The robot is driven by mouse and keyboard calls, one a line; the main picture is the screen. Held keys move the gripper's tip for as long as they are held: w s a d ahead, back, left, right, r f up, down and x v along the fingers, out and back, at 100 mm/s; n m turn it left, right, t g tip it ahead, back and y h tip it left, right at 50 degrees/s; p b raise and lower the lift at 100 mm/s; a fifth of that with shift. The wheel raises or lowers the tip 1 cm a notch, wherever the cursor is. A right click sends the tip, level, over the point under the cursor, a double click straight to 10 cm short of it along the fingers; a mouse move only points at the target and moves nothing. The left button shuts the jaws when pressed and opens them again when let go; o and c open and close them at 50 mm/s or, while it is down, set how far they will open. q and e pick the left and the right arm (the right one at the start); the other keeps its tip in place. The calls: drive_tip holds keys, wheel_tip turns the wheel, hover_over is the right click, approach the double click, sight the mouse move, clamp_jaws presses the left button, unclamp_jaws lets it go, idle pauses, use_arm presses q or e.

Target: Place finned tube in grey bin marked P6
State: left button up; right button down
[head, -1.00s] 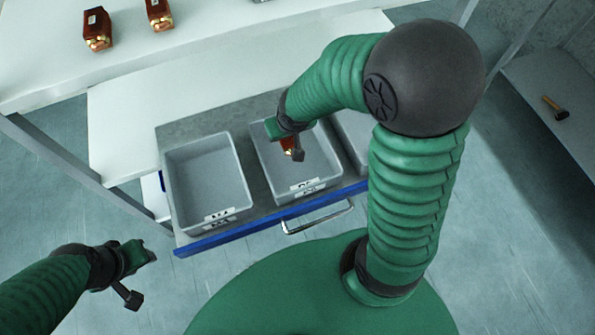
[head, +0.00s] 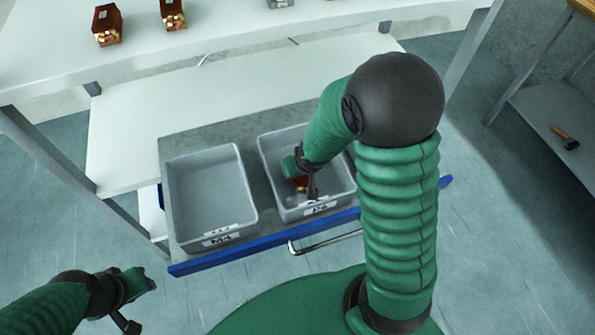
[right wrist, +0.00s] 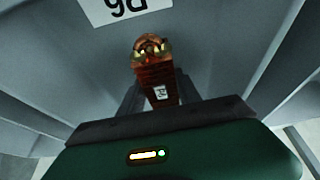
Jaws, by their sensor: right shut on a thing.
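The finned tube (right wrist: 158,75) is a copper-brown finned piece with brassy ends and a small white label. The tube also shows in the head view (head: 300,184), partly hidden by the gripper. The grey bin marked P6 (head: 283,207) surrounds it; its label reads P6 upside down in the right wrist view (right wrist: 126,8). I cannot tell whether the tube touches the bin floor. My left gripper (head: 140,300) is empty at the lower left; its jaw opening is unclear.
Another grey bin marked M4 (head: 211,190) stands left in the open blue-fronted drawer (head: 215,262). Two more copper-brown pieces (head: 107,25) (head: 172,14) stand on the upper white shelf (head: 60,70). A hammer (head: 565,138) lies on a right-hand shelf.

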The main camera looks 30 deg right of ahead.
drive_tip(key=c, duration=0.9)
unclamp_jaws()
drive_tip(key=shift+d+f, duration=0.2)
drive_tip(key=shift+d, duration=0.4)
drive_tip(key=shift+d+f, duration=0.15)
drive_tip(key=shift+d, duration=0.4)
drive_tip(key=shift+o, duration=0.3)
drive_tip(key=shift+s+d, duration=0.1)
drive_tip(key=shift+a+r, duration=0.1)
drive_tip(key=shift+a, duration=0.45)
drive_tip(key=shift+a+r, duration=0.1)
drive_tip(key=shift+a, duration=0.35)
drive_tip(key=r+p, duration=0.2)
drive_tip(key=r, duration=0.1)
drive_tip(key=s+d+r+p, duration=0.1)
drive_tip(key=shift+r, duration=0.2)
use_arm(q)
wheel_tip(320, 180, up, 8)
drive_tip(key=d+p, duration=0.1)
drive_tip(key=p, duration=0.3)
drive_tip(key=shift+d+f, duration=0.2)
drive_tip(key=shift+d, duration=0.1)
use_arm(e)
drive_tip(key=s+a+r+n+g+y, duration=0.1)
drive_tip(key=s+a+r+n, duration=0.1)
drive_tip(key=s+a+r, duration=0.6)
drive_tip(key=shift+s+r+n+g, duration=0.2)
drive_tip(key=shift+r+n+g, duration=0.1)
drive_tip(key=shift+g, duration=0.1)
